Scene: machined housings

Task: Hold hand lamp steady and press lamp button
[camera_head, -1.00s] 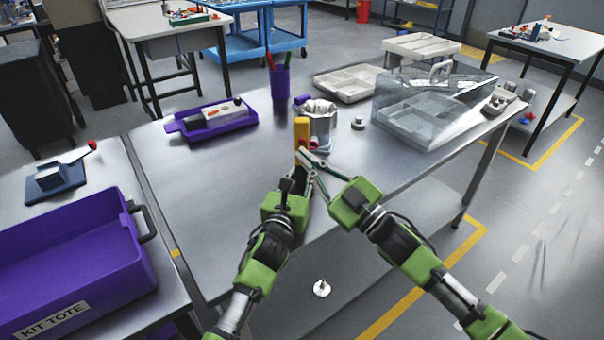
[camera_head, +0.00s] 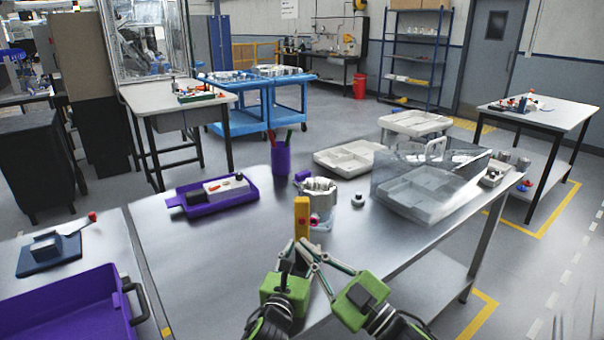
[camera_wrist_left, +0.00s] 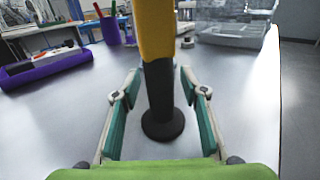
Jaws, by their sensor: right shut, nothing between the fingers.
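The hand lamp, with a yellow head (camera_head: 302,217) and a black handle (camera_wrist_left: 158,85), stands upright on the metal table. In the left wrist view its round black foot (camera_wrist_left: 162,125) rests on the tabletop. My left gripper (camera_head: 296,247) is at the handle; its fingers (camera_wrist_left: 161,85) stand on either side with visible gaps. My right gripper (camera_head: 307,243) is shut and empty, its tips close to the lamp's lower front. I cannot tell if they touch it. A small red spot shows by the yellow head, but I cannot make out the button clearly.
A metal housing (camera_head: 320,192) stands close behind the lamp. A purple tray (camera_head: 188,207) and purple pen cup (camera_head: 281,158) are to the left and back. A clear cover (camera_head: 382,172) and grey tray (camera_head: 345,170) are to the right.

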